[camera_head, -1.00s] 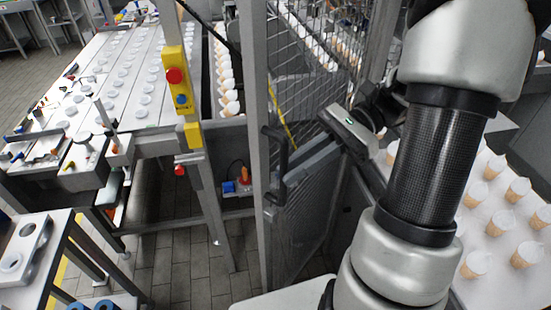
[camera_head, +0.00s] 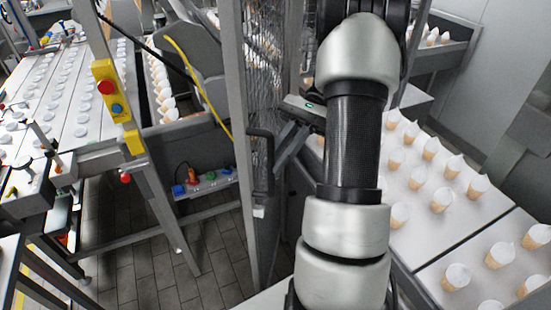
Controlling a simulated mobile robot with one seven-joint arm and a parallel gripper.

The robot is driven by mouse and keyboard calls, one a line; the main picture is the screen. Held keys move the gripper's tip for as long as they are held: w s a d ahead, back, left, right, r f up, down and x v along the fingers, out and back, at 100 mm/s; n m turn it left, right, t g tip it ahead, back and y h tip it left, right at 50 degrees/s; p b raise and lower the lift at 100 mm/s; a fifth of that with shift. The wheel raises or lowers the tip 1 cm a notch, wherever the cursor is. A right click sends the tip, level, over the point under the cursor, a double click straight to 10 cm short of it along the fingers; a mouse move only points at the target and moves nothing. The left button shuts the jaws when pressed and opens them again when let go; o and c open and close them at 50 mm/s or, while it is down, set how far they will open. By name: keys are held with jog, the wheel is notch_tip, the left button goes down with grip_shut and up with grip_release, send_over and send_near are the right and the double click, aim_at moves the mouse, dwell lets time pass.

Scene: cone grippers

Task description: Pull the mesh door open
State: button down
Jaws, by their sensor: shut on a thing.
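The mesh door (camera_head: 258,62) stands upright near the middle of the view, seen nearly edge-on, with a grey frame post (camera_head: 236,85) along its left side. A black vertical bar handle (camera_head: 262,180) sits on the door near that post. My gripper (camera_head: 277,162) reaches in from the right at the handle and is shut on it. The exact contact between fingers and handle is too small to make out. My arm hides part of what lies behind and right of the door.
At left are a conveyor with white discs (camera_head: 70,75) and a yellow post panel with a red button (camera_head: 108,90). Tiled floor (camera_head: 150,268) is free left of the door.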

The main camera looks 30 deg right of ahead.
jog(key=shift+w+r, duration=0.1)
jog(key=shift+w, duration=0.05)
jog(key=c, duration=1.8)
grip_release()
jog(key=shift+w+d, duration=0.1)
jog(key=shift+d, duration=0.05)
jog(key=shift+o, duration=0.2)
notch_tip(320, 180, up, 10)
